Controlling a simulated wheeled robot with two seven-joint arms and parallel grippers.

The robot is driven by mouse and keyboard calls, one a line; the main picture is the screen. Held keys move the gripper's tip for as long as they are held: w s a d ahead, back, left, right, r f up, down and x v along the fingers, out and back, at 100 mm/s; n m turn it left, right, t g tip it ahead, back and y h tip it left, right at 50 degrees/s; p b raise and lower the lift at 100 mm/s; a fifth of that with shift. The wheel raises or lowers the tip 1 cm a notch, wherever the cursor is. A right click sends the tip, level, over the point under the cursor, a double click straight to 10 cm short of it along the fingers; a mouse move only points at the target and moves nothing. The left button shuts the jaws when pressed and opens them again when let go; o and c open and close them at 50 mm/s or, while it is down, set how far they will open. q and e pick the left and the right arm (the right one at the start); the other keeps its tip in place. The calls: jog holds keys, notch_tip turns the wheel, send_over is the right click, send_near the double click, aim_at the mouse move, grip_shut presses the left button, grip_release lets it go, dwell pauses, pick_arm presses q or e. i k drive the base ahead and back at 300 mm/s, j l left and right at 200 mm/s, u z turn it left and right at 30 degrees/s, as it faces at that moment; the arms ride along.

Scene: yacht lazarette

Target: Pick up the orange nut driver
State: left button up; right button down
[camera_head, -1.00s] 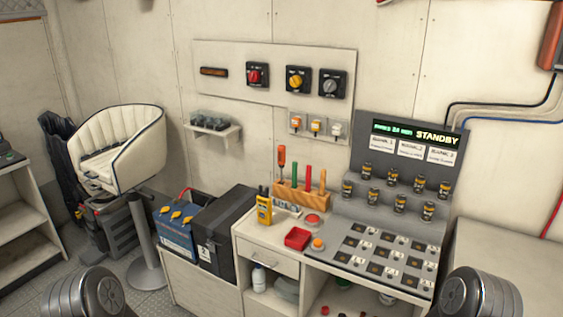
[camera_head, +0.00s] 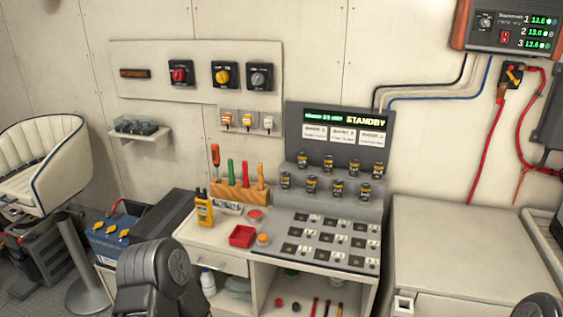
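The orange nut driver (camera_head: 215,155) stands upright at the left end of a wooden rack (camera_head: 240,193) on the white workbench, its handle up. Its lower end is hidden in or behind the rack. A green-handled tool (camera_head: 231,170), a red-handled tool (camera_head: 245,173) and an orange-brown wooden-looking handle (camera_head: 261,175) stand to its right. Dark links of my arms show at the bottom of the view, but neither gripper is in the picture.
In front of the rack are a yellow handheld meter (camera_head: 204,210), a red tray (camera_head: 242,236) and an orange button (camera_head: 263,239). A grey console (camera_head: 339,130) with a STANDBY screen stands right. A white cabinet (camera_head: 450,240) with a bare top is further right.

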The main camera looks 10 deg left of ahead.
aim_at(215, 147)
jog(key=i+j+z, duration=0.15)
jog(key=j+z, duration=0.7)
jog(key=j, duration=0.3)
jog(key=j+z, duration=0.45)
jog(key=j, duration=0.9)
jog(key=k+j+z, duration=0.1)
jog(key=j, duration=0.6)
jog(key=k+j, duration=0.1)
jog(key=j, duration=0.55)
